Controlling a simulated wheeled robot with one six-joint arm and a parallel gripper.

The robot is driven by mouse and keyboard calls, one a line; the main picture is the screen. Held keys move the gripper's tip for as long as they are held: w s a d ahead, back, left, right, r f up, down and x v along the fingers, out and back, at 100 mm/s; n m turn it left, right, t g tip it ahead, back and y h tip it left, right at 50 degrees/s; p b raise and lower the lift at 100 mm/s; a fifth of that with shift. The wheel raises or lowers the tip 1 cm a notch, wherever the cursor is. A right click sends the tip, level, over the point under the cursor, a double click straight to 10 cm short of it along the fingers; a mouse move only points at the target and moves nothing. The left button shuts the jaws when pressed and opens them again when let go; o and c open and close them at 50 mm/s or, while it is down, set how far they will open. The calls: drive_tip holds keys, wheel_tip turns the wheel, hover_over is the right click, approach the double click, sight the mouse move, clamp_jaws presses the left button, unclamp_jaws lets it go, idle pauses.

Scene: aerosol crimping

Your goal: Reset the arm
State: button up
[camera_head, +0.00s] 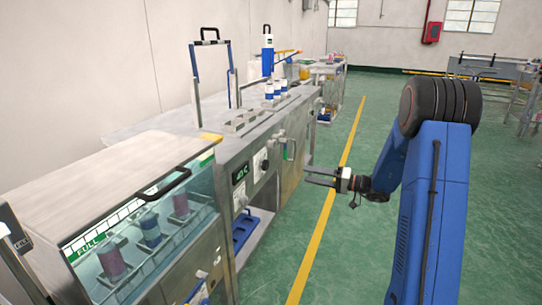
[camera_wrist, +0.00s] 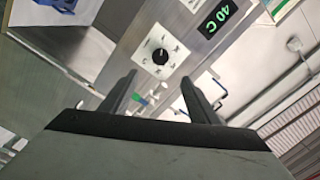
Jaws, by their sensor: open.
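My gripper (camera_head: 322,176) is open and empty, held out to the left over the green floor in front of the metal workbench. Its two dark fingers point toward the bench front. In the wrist view the gripper (camera_wrist: 160,92) shows its fingers spread apart with nothing between them. Beyond them are the bench panel's dial (camera_wrist: 160,56) and a green "40 C" display (camera_wrist: 216,17). The display (camera_head: 240,172) and dial (camera_head: 260,161) also show in the head view.
A glass-fronted tank (camera_head: 150,240) marked FULL holds several cans at the lower left. White-and-blue cans (camera_head: 277,90) and a blue cylinder (camera_head: 268,55) stand on the bench. A red box (camera_head: 432,32) hangs on the far wall.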

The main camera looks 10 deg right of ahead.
drive_tip(key=s+a+r+n+g+h, duration=0.15)
drive_tip(key=s+a+g, duration=0.25)
drive_tip(key=s+a, duration=0.6)
drive_tip(key=s+a+r+n+g+h, duration=0.1)
drive_tip(key=s+a+r+g+h, duration=0.35)
drive_tip(key=s, duration=0.85)
drive_tip(key=s+d+f+t+h, duration=0.1)
drive_tip(key=s+d+h, duration=0.2)
drive_tip(key=s, duration=0.8)
drive_tip(key=s+d+m+t+h, duration=0.1)
drive_tip(key=s+d+h, duration=0.2)
drive_tip(key=s, duration=0.9)
drive_tip(key=shift+d+f+t+h, duration=0.35)
drive_tip(key=shift+h, duration=0.95)
drive_tip(key=shift+m, duration=0.25)
